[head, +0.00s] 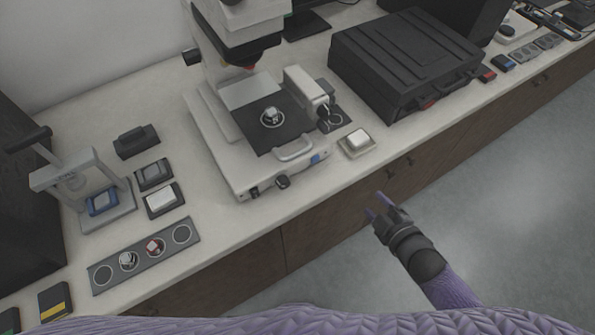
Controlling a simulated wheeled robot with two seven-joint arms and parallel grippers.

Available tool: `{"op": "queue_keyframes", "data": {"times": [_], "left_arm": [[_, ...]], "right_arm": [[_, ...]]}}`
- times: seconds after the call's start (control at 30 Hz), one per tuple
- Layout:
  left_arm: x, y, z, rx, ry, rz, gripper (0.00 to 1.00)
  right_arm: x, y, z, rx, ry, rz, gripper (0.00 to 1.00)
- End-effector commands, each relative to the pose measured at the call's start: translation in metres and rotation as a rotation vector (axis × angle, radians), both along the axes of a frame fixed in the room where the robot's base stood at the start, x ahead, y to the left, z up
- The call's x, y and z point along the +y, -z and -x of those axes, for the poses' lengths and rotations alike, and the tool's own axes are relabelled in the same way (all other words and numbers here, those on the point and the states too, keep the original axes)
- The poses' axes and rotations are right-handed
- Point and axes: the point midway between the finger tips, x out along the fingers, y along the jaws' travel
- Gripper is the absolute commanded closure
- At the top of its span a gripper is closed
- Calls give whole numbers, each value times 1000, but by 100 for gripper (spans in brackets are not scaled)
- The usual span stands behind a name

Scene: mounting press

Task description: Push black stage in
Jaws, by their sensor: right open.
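The black stage (262,134) is a flat dark plate on the white microscope base (236,172), in front of the microscope column. A small round mounted sample (271,117) sits on it. A pale curved handle (295,149) is at the stage's front edge. My right gripper (375,204) is open and empty, in front of the counter edge, below and right of the microscope and apart from it. My left gripper is not in view.
A large black case (405,60) stands at the back right. A sample strip (145,256) and a small hand press (84,188) are at left. The floor beyond the counter's front is clear.

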Motion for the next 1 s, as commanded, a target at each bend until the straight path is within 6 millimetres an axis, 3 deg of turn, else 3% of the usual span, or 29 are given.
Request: {"op": "queue_keyframes", "data": {"times": [0.03,0.1,0.2,0.33,0.7,1.0], "left_arm": [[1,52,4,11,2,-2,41],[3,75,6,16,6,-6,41],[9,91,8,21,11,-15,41],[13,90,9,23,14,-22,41],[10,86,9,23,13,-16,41],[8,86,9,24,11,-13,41]], "right_arm": [[20,-3,-20,-218,-175,71,47],[50,-45,-25,-495,-383,156,47],[78,-83,-12,-752,-563,223,47],[95,-106,-8,-860,-628,246,47],[156,-122,-55,-857,-623,243,47],[167,-123,-63,-853,-623,243,47]]}}
